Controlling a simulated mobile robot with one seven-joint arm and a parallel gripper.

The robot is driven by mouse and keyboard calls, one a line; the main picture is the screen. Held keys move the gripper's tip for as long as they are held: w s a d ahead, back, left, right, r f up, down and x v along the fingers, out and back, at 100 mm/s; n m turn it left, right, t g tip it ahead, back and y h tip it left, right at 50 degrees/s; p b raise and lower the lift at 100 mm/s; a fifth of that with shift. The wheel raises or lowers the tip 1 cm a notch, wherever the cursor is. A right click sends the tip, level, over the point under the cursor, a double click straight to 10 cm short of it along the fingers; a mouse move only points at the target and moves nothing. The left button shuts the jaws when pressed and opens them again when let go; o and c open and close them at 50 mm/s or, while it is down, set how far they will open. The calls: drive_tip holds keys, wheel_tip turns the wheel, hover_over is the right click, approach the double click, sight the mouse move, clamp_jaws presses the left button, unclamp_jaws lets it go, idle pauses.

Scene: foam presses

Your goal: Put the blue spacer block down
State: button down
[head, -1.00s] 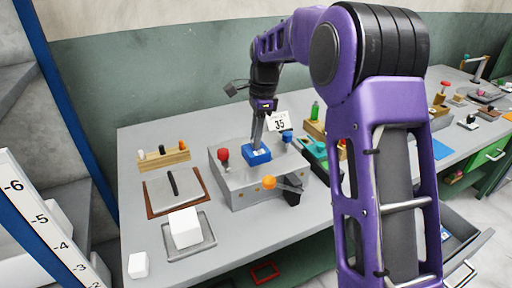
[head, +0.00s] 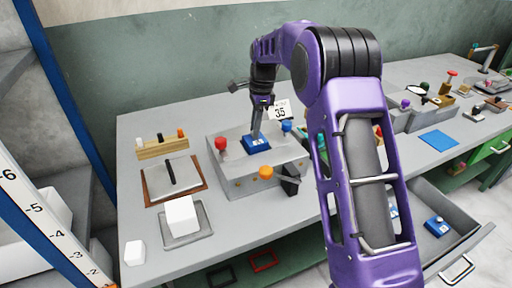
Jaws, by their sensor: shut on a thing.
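The blue spacer block (head: 262,148) has a pale label on top and is at the middle of the grey press box's top (head: 234,163). My gripper (head: 256,135) points down from above and is shut on the block. The block's underside is hidden, so I cannot tell whether it rests on the box or hangs just above it. A red knob (head: 221,143) stands to its left and a blue knob (head: 287,126) to its right.
An orange ball-ended lever (head: 266,172) is at the box's front. A white block (head: 181,215) sits on a grey tray to the left. A card marked 35 (head: 280,111) stands behind. An open drawer (head: 470,232) at right holds another blue block (head: 437,227). My arm hides part of the bench.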

sight(255, 143)
drive_tip(key=shift+f, duration=2.8)
drive_tip(key=shift+f, duration=0.15)
drive_tip(key=c, duration=1)
unclamp_jaws()
drive_tip(key=r, duration=0.4)
drive_tip(key=d+r, duration=0.1)
drive_tip(key=r, duration=0.7)
drive_tip(key=shift+w+d+r+p, duration=0.1)
drive_tip(key=shift+d+p, duration=0.1)
drive_tip(key=shift+p, duration=0.15)
